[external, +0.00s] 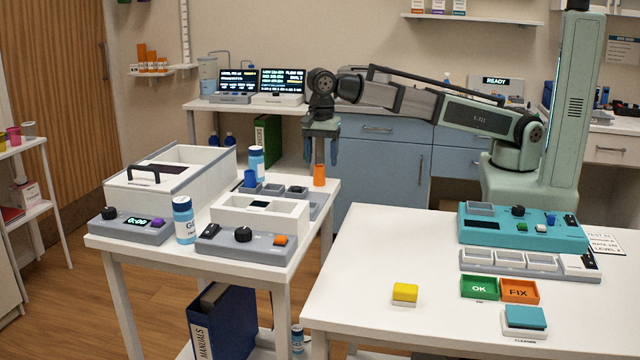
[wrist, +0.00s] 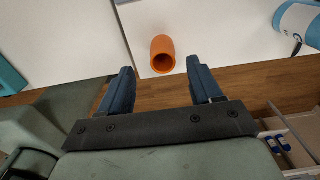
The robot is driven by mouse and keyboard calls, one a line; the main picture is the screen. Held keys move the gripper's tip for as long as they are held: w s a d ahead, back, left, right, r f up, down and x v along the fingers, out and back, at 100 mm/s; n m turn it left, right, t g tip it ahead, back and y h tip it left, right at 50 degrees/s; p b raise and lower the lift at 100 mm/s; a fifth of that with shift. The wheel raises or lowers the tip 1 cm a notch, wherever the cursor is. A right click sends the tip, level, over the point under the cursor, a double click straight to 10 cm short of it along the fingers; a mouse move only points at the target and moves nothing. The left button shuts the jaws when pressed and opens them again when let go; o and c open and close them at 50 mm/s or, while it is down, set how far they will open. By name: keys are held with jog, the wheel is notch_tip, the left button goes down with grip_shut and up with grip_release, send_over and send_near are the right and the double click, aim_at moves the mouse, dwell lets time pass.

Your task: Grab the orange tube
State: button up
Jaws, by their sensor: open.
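The orange tube (external: 319,175) stands upright at the back right corner of the white side table (external: 328,205). In the wrist view the orange tube (wrist: 162,54) shows its round open end, just beyond and between my fingertips. My gripper (external: 321,153) points down with its fingers apart, above and close to the tube in the external view. In the wrist view my gripper (wrist: 162,78) is open and empty, and the tube looks clear of both fingers.
A white-lidded box (external: 170,185) and a labelled bottle (external: 183,222) stand further left. Wooden floor shows beyond the table edge.

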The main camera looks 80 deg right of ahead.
aim_at(319, 170)
jog(key=shift+w+a+f, duration=0.1)
jog(key=shift+f, duration=1.1)
jog(key=shift+w+a+f, duration=0.1)
jog(key=shift+f, duration=1.05)
jog(key=c, duration=1.1)
jog(key=shift+r, duration=0.15)
